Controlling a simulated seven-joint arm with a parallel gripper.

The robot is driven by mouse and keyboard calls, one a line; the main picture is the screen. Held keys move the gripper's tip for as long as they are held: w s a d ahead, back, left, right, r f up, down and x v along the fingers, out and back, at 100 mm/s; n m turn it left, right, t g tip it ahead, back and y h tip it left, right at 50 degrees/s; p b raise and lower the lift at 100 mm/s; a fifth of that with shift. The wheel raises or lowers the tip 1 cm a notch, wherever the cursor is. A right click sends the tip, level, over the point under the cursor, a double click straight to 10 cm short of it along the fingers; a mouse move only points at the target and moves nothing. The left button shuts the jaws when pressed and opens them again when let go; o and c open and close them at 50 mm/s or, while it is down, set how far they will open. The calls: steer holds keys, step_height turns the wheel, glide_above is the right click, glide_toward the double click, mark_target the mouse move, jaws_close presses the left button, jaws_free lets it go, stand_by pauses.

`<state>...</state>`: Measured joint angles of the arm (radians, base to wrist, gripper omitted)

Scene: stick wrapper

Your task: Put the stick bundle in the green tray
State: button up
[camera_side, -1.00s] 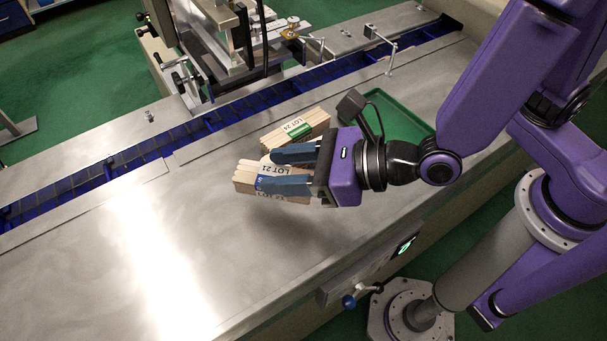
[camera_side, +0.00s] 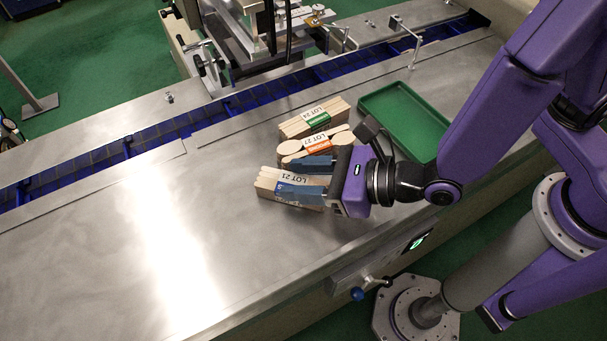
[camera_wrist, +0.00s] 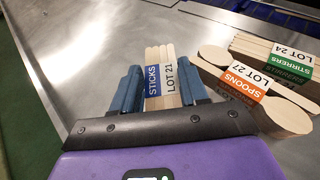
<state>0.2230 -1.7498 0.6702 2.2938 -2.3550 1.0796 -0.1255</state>
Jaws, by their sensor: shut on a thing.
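The stick bundle (camera_side: 292,188) is pale wooden sticks with a blue-and-white LOT 21 band; the wrist view shows its SICKS-side label reading STICKS (camera_wrist: 162,80). My gripper (camera_side: 303,177) is shut on it, one blue finger along each side. The bundle lies low over the steel table, beside the spoons; I cannot tell whether it touches the table. The green tray (camera_side: 441,157) is empty where visible, to the right and behind my gripper in the side view. My wrist covers a little of the space before its near left edge.
A spoon bundle with an orange LOT 27 band (camera_side: 313,145) lies just behind the stick bundle. A stirrer bundle with a green LOT 24 band (camera_side: 316,117) lies behind that. A blue conveyor channel (camera_side: 240,103) and machine stand farther back. The table's left is clear.

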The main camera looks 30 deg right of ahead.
steer(key=shift+f, duration=0.15)
steer(key=o, duration=1.2)
steer(key=shift+c, duration=0.2)
steer(key=shift+s+d+r, duration=0.1)
steer(key=shift+r, duration=0.15)
steer(key=v, duration=1.1)
steer(key=shift+s+d+r, duration=0.1)
steer(key=shift+s+d, duration=0.15)
